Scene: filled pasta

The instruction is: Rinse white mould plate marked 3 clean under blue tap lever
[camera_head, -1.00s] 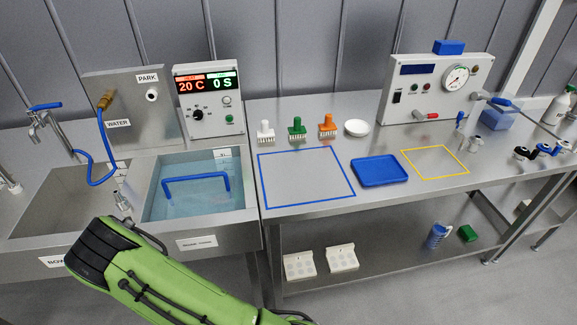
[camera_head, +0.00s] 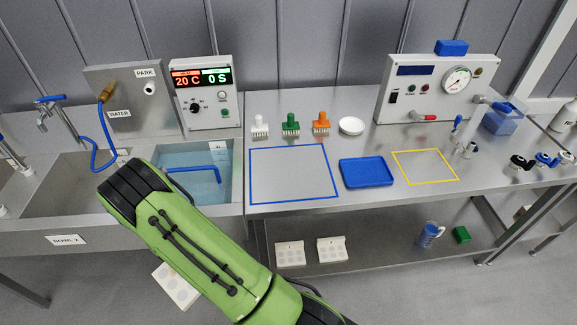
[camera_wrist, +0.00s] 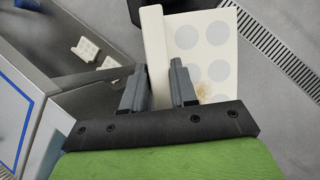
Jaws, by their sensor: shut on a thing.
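A white mould plate (camera_wrist: 205,45) with round grey cavities is clamped by its raised edge in my gripper (camera_wrist: 159,85). A brownish residue stain marks the plate near the fingers. No number is readable on it. In the head view the plate (camera_head: 176,287) shows below my arm, in front of the sink bench and over the floor. My gripper is hidden there behind the arm. The blue tap lever (camera_head: 50,99) is at the far left, on a metal tap above the left basin (camera_head: 68,180). I cannot see water running from it.
A water bath (camera_head: 195,160) with a blue handle stands right of the left basin. Two other white plates (camera_head: 291,253) (camera_head: 332,249) lie on the lower shelf. Brushes (camera_head: 290,125), a blue tray (camera_head: 367,172) and outlined areas are on the bench. The bench's front edge lies near my arm.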

